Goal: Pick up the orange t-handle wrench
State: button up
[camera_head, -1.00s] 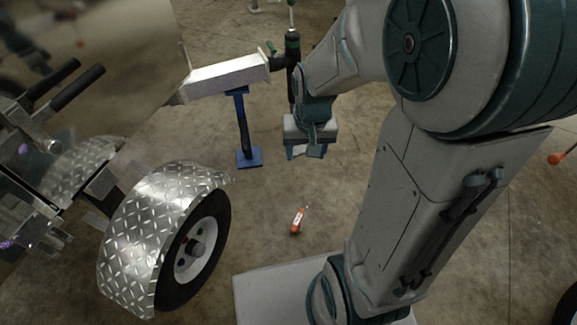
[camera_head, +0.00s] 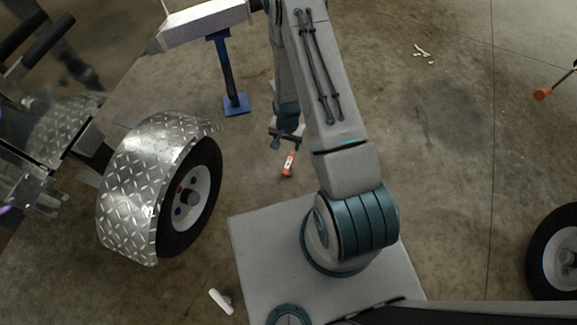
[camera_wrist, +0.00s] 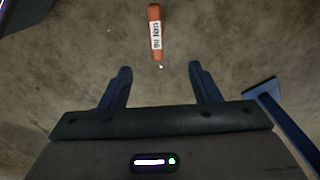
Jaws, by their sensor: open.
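The orange t-handle wrench (camera_head: 288,164) lies on the concrete floor, right of the trailer wheel and just in front of my base. In the wrist view its orange grip (camera_wrist: 155,32) with a white label stands out beyond the fingertips, between their lines, with a thin tip toward me. My gripper (camera_wrist: 159,72) is open and empty, with its two dark fingers apart. In the head view my gripper (camera_head: 283,138) is low, near the wrench, and partly hidden by my arm. I cannot tell its exact height above the floor.
A trailer wheel with a diamond-plate fender (camera_head: 150,190) stands at left. A blue support stand (camera_head: 230,80) is behind the wrench; its blue foot shows at right in the wrist view (camera_wrist: 262,88). Another wheel (camera_head: 556,255) is at far right.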

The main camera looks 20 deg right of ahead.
jog(key=b, duration=0.3)
send_near(288, 162)
jog(key=f, duration=0.5)
jog(key=shift+s, duration=0.2)
jog(key=shift+w+f+b, duration=0.15)
jog(key=shift+f+b, duration=1.5)
jog(key=shift+f, duration=1.65)
jog(key=shift+r, duration=0.1)
jog(key=shift+c, duration=0.3)
grip_shut()
jog(key=shift+r, duration=0.1)
